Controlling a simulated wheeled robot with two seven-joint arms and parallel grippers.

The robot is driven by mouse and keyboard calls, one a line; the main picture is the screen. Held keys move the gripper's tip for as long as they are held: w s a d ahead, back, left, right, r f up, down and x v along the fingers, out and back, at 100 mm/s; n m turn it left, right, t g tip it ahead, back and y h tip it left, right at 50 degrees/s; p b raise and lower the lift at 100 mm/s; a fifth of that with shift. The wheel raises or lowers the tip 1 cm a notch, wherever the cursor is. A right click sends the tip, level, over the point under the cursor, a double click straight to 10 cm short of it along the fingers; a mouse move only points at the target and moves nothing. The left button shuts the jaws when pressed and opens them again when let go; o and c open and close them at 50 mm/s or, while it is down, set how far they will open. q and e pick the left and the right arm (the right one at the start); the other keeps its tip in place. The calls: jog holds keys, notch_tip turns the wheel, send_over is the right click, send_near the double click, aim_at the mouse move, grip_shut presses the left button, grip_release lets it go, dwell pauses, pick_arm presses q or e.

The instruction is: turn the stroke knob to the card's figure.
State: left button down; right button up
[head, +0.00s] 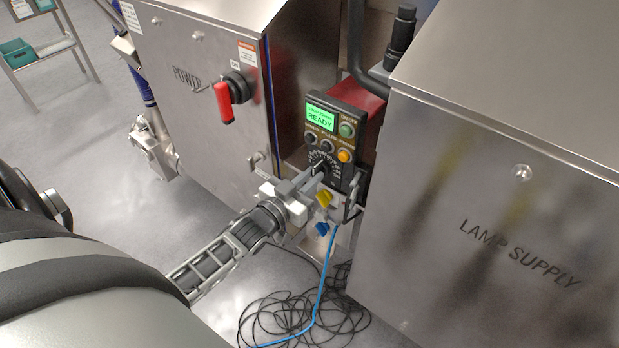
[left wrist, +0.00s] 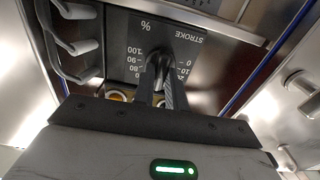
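The stroke knob (head: 321,168) is a dark knob low on the black control panel (head: 335,140), with a white scale around it. My left gripper (head: 312,177) reaches it from the front left. In the left wrist view, the two dark fingers (left wrist: 163,80) stand on either side of the knob and look closed on it. The scale (left wrist: 135,62) reads upside down there, with 100, 90 and 80 on the left and 0, 10 and 20 on the right. The knob's pointer is hidden by the fingers. I cannot make out a card with a figure. My right gripper does not show.
The panel has a green screen (head: 321,116) reading READY and several buttons. A metal POWER cabinet (head: 190,95) with a red handle (head: 223,103) stands left. The LAMP SUPPLY box (head: 500,230) stands close on the right. Black cable (head: 290,318) lies coiled on the floor below.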

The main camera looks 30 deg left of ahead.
pick_arm(q)
jog(key=m, duration=0.4)
jog(key=shift+p, duration=0.35)
jog(key=c, duration=1.4)
grip_release()
jog(key=shift+c, duration=0.2)
jog(key=shift+s, duration=0.1)
jog(key=s+a, duration=0.1)
jog(key=s, duration=1.4)
jog(key=shift+s, duration=0.4)
